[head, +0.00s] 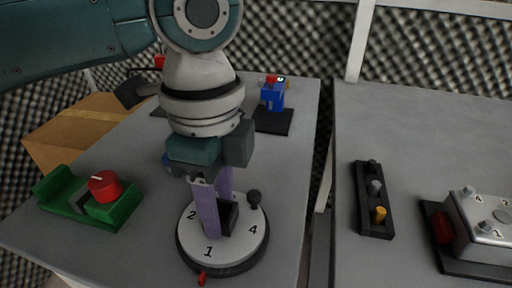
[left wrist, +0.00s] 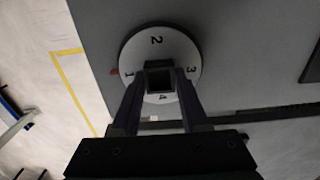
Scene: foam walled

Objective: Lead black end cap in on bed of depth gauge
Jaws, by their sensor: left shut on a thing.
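My left gripper (head: 219,220) points down over the round white dial, its two purple fingers shut on a small black square piece. This piece, which I take for the black end cap (head: 229,216), also shows between the fingertips in the left wrist view (left wrist: 160,80), with a dark hollow top. It is at the dial's middle; I cannot tell whether it touches the dial. A green fixture (head: 121,217) with a channel and a red knob (head: 105,187) stands at the left of the table. I cannot tell for sure which device is the depth gauge.
The white dial (head: 185,233), numbered 1 to 4, has a black knob (head: 254,197) and a red pointer (head: 202,278). A blue device (head: 272,97) stands at the back. Across a gap, another table holds a black rack (head: 372,197) and a metal box (head: 480,225).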

